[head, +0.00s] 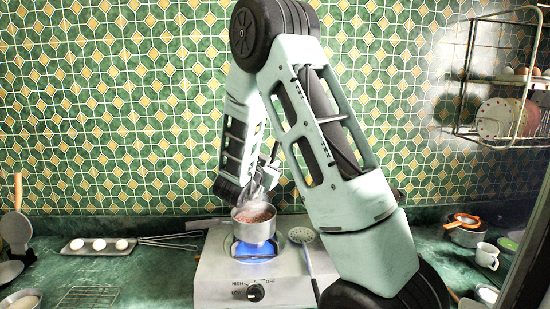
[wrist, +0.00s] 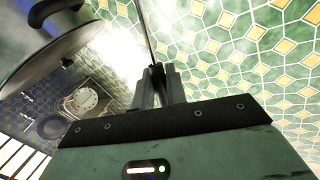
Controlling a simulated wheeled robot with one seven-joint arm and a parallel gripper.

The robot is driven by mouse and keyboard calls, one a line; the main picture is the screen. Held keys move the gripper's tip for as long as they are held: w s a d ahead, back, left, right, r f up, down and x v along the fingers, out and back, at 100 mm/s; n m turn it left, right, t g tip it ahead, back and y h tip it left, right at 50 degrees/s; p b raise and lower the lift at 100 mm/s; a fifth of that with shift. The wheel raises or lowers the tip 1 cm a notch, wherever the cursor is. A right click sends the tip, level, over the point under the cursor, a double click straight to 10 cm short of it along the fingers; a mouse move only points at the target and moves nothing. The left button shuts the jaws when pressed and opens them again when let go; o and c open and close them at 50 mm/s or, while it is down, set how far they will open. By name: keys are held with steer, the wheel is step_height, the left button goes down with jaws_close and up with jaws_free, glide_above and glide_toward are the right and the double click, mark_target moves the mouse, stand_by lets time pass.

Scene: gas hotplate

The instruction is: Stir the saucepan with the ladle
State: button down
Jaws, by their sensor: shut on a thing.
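The small metal saucepan (head: 254,231) sits upright on the lit burner, with reddish food and steam in it. Its handle points left. My gripper (head: 266,182) is just above and behind the saucepan, pointing down. In the wrist view my gripper (wrist: 157,72) is shut on a thin dark rod, the handle of the ladle (wrist: 148,30). The ladle's bowl does not show in either view, so I cannot tell how deep it is in the saucepan.
The white hotplate (head: 215,272) has a front knob (head: 256,292). A perforated skimmer (head: 302,236) lies on its right side. A tray of eggs (head: 98,246) and a whisk (head: 165,240) lie left. A dish rack (head: 480,132) hangs at the upper right. The tiled wall (head: 110,110) stands close behind.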

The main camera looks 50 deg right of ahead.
steer(key=shift+w+f+n+p, duration=0.2)
steer(key=shift+w+n+p, duration=0.15)
steer(key=shift+w+p, duration=0.2)
steer(key=shift+w+f+n+p, duration=0.2)
steer(key=shift+w+n+p, duration=0.15)
steer(key=shift+w+p, duration=0.15)
step_height(320, 180, down, 6)
steer(key=b, duration=0.5)
steer(key=shift+f+b, duration=0.2)
steer(key=shift+b, duration=0.1)
steer(key=shift+s+a, duration=0.1)
steer(key=shift+a, duration=0.05)
